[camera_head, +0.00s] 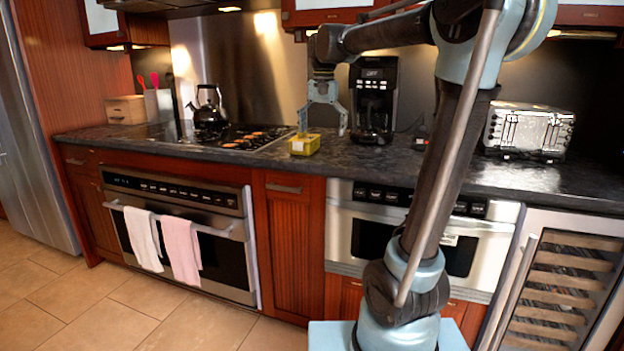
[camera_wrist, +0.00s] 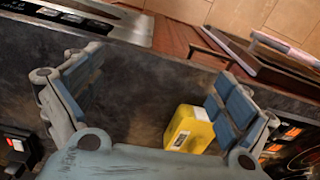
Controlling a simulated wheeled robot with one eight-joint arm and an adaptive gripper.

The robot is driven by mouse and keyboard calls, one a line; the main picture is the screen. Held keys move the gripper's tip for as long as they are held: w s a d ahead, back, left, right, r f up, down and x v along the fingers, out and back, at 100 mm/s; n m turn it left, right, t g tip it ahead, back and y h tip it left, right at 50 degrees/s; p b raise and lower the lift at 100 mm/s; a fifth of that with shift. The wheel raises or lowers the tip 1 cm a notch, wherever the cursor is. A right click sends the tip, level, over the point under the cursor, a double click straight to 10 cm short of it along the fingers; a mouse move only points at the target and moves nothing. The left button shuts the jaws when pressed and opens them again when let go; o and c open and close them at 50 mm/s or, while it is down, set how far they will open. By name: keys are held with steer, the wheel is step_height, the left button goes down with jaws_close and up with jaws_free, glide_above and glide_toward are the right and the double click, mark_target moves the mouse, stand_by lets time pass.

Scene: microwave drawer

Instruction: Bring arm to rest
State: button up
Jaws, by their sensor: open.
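My gripper (camera_head: 322,131) hangs over the dark countertop in the head view, fingers pointing down. In the wrist view my gripper (camera_wrist: 150,105) has its two fingers spread wide with nothing between them but counter and part of a yellow box. My arm reaches across the upper part of the head view.
A black coffee maker (camera_head: 374,98) stands right behind my gripper. A kettle (camera_head: 208,108) sits on the cooktop (camera_head: 240,138) at left. A toaster (camera_head: 528,129) stands at right. Below the counter (camera_head: 440,165) are an oven (camera_head: 180,235) with towels and a drawer microwave (camera_head: 400,230).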

steer(key=s+d+f+n, duration=0.1)
steer(key=s+d+f, duration=0.4)
steer(key=s+f, duration=0.3)
steer(key=s+d+f+n+t, duration=0.1)
steer(key=s+d+f, duration=0.4)
steer(key=s+f, duration=0.4)
steer(key=s+d+f+n, duration=0.1)
steer(key=s+d+f, duration=0.4)
steer(key=s+f, duration=0.4)
step_height(320, 180, down, 3)
steer(key=shift+s+d+r+n+t, duration=0.1)
steer(key=shift+s+d+n+t, duration=0.05)
steer(key=shift+d+n+t, duration=0.2)
